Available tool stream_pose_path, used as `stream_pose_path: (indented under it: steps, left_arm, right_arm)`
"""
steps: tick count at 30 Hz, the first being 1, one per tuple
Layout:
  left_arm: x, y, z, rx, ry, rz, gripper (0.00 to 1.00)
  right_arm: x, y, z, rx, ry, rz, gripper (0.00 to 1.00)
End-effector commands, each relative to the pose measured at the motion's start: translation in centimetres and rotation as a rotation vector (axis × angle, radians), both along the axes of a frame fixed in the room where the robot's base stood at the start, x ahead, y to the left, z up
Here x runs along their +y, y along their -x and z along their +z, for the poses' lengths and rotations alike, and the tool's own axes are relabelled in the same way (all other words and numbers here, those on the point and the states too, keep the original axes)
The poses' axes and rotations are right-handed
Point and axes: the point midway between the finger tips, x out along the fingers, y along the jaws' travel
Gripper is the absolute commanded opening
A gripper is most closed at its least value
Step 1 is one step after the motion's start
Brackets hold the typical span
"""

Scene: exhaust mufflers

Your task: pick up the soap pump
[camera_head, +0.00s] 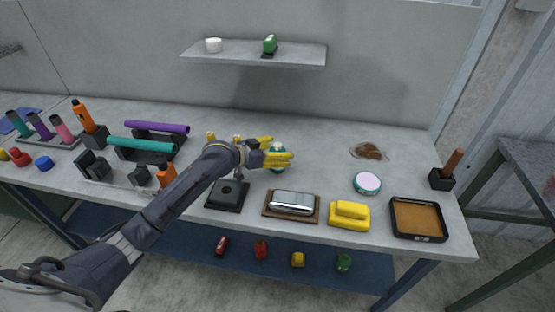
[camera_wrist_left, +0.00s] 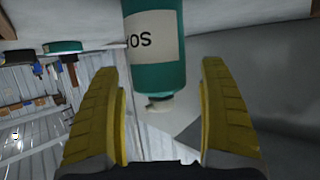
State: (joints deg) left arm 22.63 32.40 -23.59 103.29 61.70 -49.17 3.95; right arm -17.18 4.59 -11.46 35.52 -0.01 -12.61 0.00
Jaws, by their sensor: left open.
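The soap pump (camera_head: 278,147) is a teal bottle standing on the grey bench, partly hidden by my left gripper in the head view. In the left wrist view the soap pump (camera_wrist_left: 157,60) appears upside down, with a white label with part of a word and a pale cap end. My left gripper (camera_head: 282,149) has yellow fingers and is open. Its fingers lie on either side of the bottle in the head view; in the left wrist view a gap shows on both sides. My right gripper is not in view.
A round tin (camera_head: 367,183) sits right of the pump. A shelf (camera_head: 254,58) hangs behind. Tubes on racks (camera_head: 142,146) fill the left.

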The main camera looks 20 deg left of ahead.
Motion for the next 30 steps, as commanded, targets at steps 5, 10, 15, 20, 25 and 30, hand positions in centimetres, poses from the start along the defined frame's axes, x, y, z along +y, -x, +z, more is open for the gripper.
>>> stream_pose_path:
  steps: [5, 10, 15, 20, 25, 30]
  left_arm:
    - [-0.03, -0.03, -0.02, -0.001, -0.001, 0.000, 0.77]
    - [-0.03, -0.03, -0.01, -0.001, -0.001, 0.000, 0.65]
    - [-0.03, -0.02, 0.00, -0.001, -0.001, 0.000, 0.46]
    - [-0.03, -0.02, 0.00, -0.001, -0.001, 0.000, 0.27]
    - [-0.03, -0.03, 0.04, -0.001, 0.000, 0.000, 0.15]
    - [-0.03, -0.02, 0.06, -0.001, 0.000, 0.000, 0.15]
  right_arm:
    - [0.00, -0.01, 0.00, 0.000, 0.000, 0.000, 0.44]
    - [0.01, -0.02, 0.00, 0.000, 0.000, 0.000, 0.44]
    - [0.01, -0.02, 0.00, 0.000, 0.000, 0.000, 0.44]
    - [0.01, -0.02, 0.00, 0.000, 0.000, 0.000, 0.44]
    - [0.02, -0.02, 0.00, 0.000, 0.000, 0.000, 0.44]
    - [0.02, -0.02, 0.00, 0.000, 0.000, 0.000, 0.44]
